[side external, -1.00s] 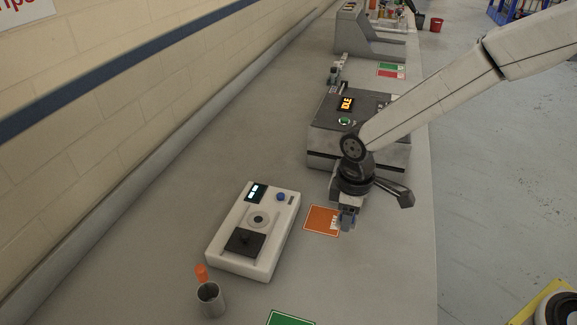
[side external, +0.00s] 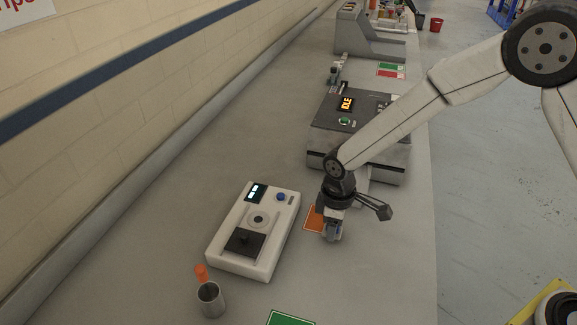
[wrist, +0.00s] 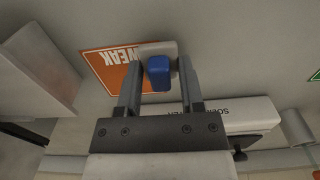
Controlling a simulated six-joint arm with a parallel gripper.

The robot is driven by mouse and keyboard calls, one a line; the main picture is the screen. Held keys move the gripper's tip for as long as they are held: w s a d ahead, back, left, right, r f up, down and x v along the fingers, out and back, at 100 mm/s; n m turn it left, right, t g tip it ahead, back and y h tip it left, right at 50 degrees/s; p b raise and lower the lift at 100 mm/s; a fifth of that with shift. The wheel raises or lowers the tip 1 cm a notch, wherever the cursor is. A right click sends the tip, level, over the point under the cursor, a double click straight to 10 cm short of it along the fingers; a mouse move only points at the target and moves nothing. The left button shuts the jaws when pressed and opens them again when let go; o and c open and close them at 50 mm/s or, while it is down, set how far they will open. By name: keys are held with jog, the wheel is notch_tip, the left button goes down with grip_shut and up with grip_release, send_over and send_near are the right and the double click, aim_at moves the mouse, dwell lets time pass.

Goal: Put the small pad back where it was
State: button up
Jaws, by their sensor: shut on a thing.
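My gripper (side external: 331,236) points down over the bench beside the orange card. In the wrist view its two fingers (wrist: 160,70) are shut on a small pad (wrist: 158,72), which shows a blue block with a pale grey part around it. The orange card (side external: 312,217), lettered "WEAK", lies behind the pad in the wrist view (wrist: 105,65), partly covered by the pad and a finger. In the side view the pad is small and mostly hidden by my gripper. I cannot tell whether it touches the bench.
A white device (side external: 222,247) with a black plate (side external: 240,243) stands left of my gripper. A metal cup (side external: 211,300) with an orange thing (side external: 201,272) by it stands in front. A green card (side external: 290,319) lies nearer. A grey machine (side external: 360,140) reading "IDLE" stands behind.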

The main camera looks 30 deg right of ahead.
jog(key=shift+f, duration=0.45)
jog(key=shift+f, duration=0.1)
jog(key=o, duration=1.1)
notch_tip(320, 180, up, 12)
jog(key=shift+r, duration=0.15)
dwell(0.5)
